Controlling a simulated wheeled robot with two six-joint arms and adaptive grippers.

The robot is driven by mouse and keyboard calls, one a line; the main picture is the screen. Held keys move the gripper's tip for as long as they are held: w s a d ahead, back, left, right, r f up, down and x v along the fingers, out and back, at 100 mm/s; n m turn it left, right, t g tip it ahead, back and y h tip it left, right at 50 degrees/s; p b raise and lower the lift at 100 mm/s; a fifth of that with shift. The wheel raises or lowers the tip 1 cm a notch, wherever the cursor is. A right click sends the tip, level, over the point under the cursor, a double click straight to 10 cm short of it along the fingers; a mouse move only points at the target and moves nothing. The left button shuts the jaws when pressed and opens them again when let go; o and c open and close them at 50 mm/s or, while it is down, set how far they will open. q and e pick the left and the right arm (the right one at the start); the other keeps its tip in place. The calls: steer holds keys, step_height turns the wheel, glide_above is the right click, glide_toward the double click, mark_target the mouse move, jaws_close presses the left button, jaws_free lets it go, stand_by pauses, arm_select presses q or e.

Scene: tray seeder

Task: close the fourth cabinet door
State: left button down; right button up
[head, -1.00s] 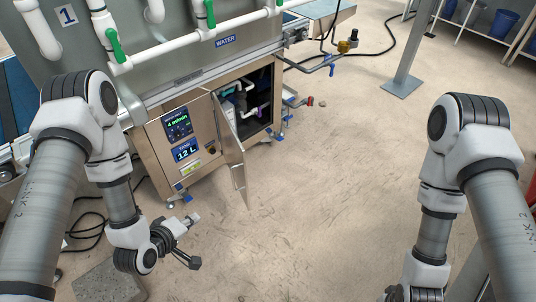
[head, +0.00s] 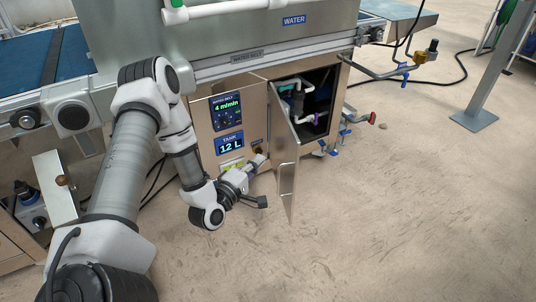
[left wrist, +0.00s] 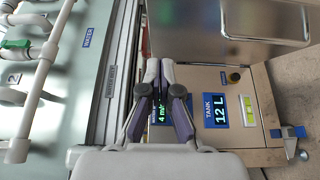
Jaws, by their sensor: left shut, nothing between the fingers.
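A steel cabinet door (head: 285,165) stands open at the front of the water cabinet (head: 258,105). It is hinged at the left side of a dark opening and sticks out toward me. It also shows at the top of the left wrist view (left wrist: 225,18). My left gripper (head: 260,160) is shut and empty, in front of the cabinet's display panel, to the left of the open door. In the left wrist view its fingers (left wrist: 159,70) are together, in front of the panel. I cannot see a number on the door. My right gripper is out of view.
Pipes and valves (head: 298,95) fill the opening. At the left, another panel with a knob (head: 62,180) stands beside exposed equipment (head: 30,208). A grey post (head: 487,75) stands at the right. The floor (head: 400,200) before the door is clear.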

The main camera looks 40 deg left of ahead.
arm_select(q)
steer(key=b, duration=0.2)
glide_toward(292, 139)
steer(key=w+a, duration=0.3)
steer(key=shift+w+d+r+b, duration=0.1)
steer(key=shift+w+d+b, duration=0.1)
steer(key=shift+w+d, duration=0.5)
steer(key=shift+w+d+b, duration=0.2)
steer(key=shift+w+d, duration=0.2)
steer(key=shift+w, duration=0.55)
steer(key=shift+d, duration=0.1)
